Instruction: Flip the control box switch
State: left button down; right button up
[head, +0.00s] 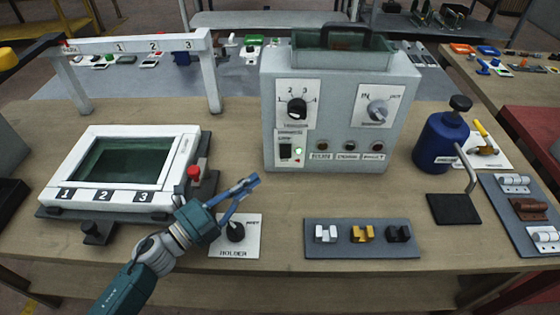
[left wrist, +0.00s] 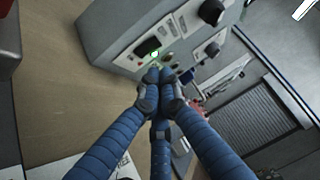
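The grey control box (head: 340,110) stands upright at the middle of the table. Its black switch (head: 286,152) sits low on the left of the front face, beside a lit green lamp (head: 298,150). In the left wrist view the dark switch (left wrist: 147,46) and green lamp (left wrist: 155,54) show just beyond my fingertips. My left gripper (head: 250,182) is in front of and below the switch, to its left in the head view, apart from the box. Its blue fingers meet at the tips in the left wrist view (left wrist: 160,76), with nothing visible between them. My right gripper is not in view.
A white framed screen unit (head: 185,160) with a red button (head: 194,172) is at the left. A holder plate (head: 247,247) lies under my left gripper. A tray of small blocks (head: 320,252) lies in front of the box. A blue bottle (head: 437,142) stands right.

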aim_at(285, 152)
pick_arm(q)
jog(key=p+x, duration=0.2)
jog(key=x, duration=0.8)
jog(key=shift+p, duration=0.35)
